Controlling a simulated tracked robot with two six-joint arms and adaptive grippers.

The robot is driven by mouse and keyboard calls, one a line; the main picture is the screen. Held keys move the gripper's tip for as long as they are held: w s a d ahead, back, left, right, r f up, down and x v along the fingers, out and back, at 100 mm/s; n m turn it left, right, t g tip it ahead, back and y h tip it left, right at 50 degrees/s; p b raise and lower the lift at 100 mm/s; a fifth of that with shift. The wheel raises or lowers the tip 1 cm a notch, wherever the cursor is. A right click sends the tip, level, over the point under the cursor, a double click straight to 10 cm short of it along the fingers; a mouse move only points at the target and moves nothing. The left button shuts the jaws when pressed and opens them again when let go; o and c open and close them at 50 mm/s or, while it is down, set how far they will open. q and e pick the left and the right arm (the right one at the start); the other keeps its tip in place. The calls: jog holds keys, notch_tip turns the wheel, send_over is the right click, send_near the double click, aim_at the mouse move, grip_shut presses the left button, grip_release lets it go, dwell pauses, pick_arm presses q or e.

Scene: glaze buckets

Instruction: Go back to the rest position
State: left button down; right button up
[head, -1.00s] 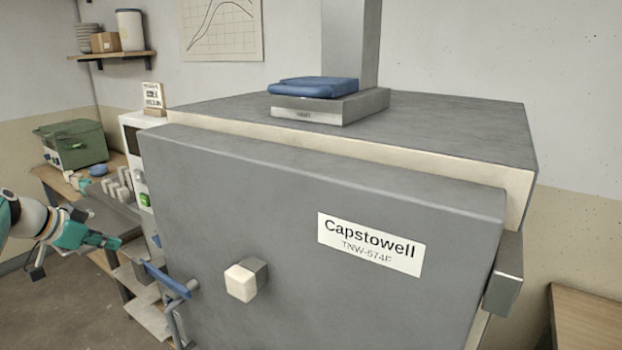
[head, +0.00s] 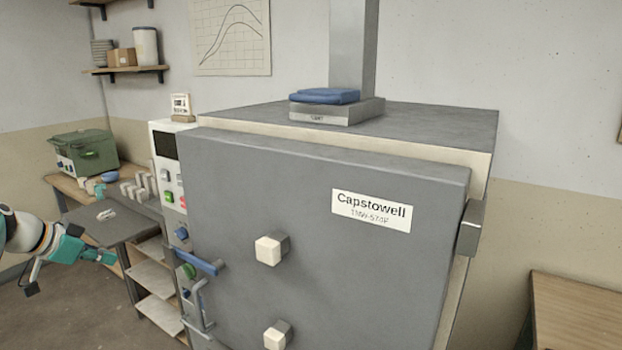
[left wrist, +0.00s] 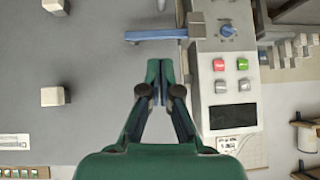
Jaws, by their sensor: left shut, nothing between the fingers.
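My left gripper (head: 108,258) is at the left edge of the head view, to the left of the grey kiln and apart from it. It also shows in the left wrist view (left wrist: 160,98), where its fingers are closed together with nothing between them. The kiln (head: 330,250) has a grey door with a "Capstowell" label (head: 371,210). The door looks shut. Its blue handle (head: 195,262) is on the left side and also shows in the left wrist view (left wrist: 156,35), beyond the fingertips. My right gripper is in neither view.
A control panel (head: 168,172) with buttons stands left of the door. Left of that are a grey table (head: 110,228), a shelf rack (head: 158,280) and a green box (head: 85,152). A wooden table (head: 575,310) is at the right. Floor shows free at the lower left.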

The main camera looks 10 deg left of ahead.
pick_arm(q)
jog(key=w+d+f+m+g+h, duration=0.1)
jog(key=w+d+f+g+h, duration=0.15)
jog(key=d+f, duration=0.8)
jog(key=w+d+f+m+g+h, duration=0.1)
jog(key=w+d+f+g+h, duration=0.15)
jog(key=d+f, duration=0.85)
jog(key=s+d+f+g, duration=0.2)
jog(key=s+d+f, duration=0.1)
jog(key=d+f, duration=0.3)
jog(key=s+d+f+g, duration=0.1)
jog(key=s+d+f, duration=0.2)
jog(key=d+f, duration=0.35)
jog(key=s+d+f+n+y, duration=0.1)
jog(key=s+d+f+n, duration=0.3)
jog(key=s, duration=0.7)
jog(key=s+d+f+n+y, duration=0.2)
jog(key=s+d+f+n, duration=0.2)
jog(key=s+d+f, duration=0.3)
jog(key=shift+s+d+f, duration=0.2)
jog(key=shift+s+f, duration=0.15)
jog(key=shift+s, duration=1.75)
